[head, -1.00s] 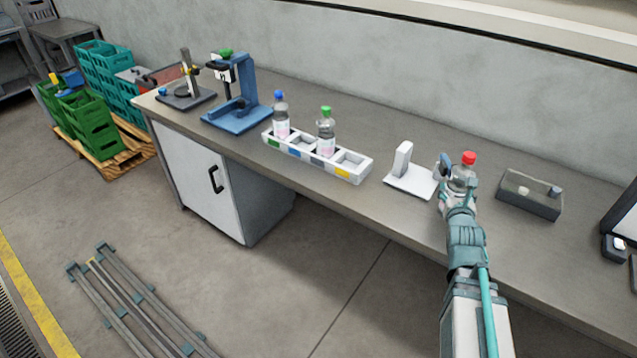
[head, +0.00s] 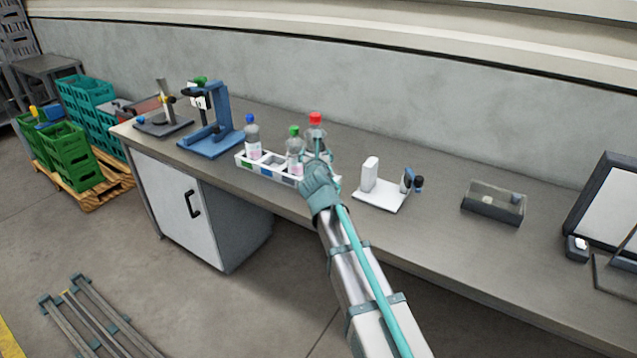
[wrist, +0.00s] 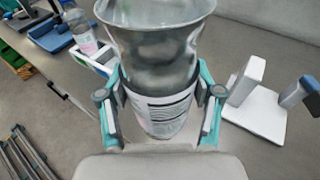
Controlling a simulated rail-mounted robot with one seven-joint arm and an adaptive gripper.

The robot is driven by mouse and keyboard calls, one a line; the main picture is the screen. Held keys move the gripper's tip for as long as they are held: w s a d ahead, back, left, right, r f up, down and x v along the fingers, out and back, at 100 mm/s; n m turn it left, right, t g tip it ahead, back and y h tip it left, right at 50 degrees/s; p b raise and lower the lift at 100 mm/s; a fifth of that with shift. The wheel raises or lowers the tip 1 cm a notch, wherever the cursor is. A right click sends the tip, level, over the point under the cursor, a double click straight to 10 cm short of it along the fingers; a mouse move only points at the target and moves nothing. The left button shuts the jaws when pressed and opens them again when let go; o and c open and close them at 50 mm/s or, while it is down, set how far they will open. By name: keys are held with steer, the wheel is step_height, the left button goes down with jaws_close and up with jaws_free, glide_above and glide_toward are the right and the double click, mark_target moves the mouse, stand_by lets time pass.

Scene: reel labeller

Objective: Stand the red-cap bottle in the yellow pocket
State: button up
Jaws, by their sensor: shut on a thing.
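The red-cap bottle (head: 316,129) is upright in my gripper (head: 318,158), over the right end of the white rack (head: 240,160). In the wrist view, my gripper (wrist: 160,108) is shut on the bottle (wrist: 158,60), one finger on each side of its label. The yellow pocket at the rack's right end is hidden behind my gripper and arm, so I cannot tell whether the bottle's base is above it or inside it. A blue-cap bottle (head: 252,138) and a green-cap bottle (head: 294,147) stand in other pockets of the rack.
A white stand (head: 384,192) is close to the right of my gripper. A grey box (head: 493,203) lies farther right. A blue fixture (head: 212,130) stands left of the rack. The bench between the white stand and grey box is clear.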

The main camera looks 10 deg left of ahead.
steer(key=shift+w+a+f, duration=0.1)
steer(key=shift+w+f, duration=3.1)
steer(key=shift+w, duration=0.2)
steer(key=shift+w+a+f, duration=0.1)
steer(key=shift+w+f, duration=3.05)
steer(key=shift+w, duration=0.25)
steer(key=shift+f, duration=0.1)
steer(key=o, duration=1.7)
steer(key=shift+c, duration=0.2)
steer(key=shift+s+d, duration=0.1)
steer(key=shift+s, duration=0.05)
steer(key=v, duration=1.1)
steer(key=shift+s+b, duration=0.35)
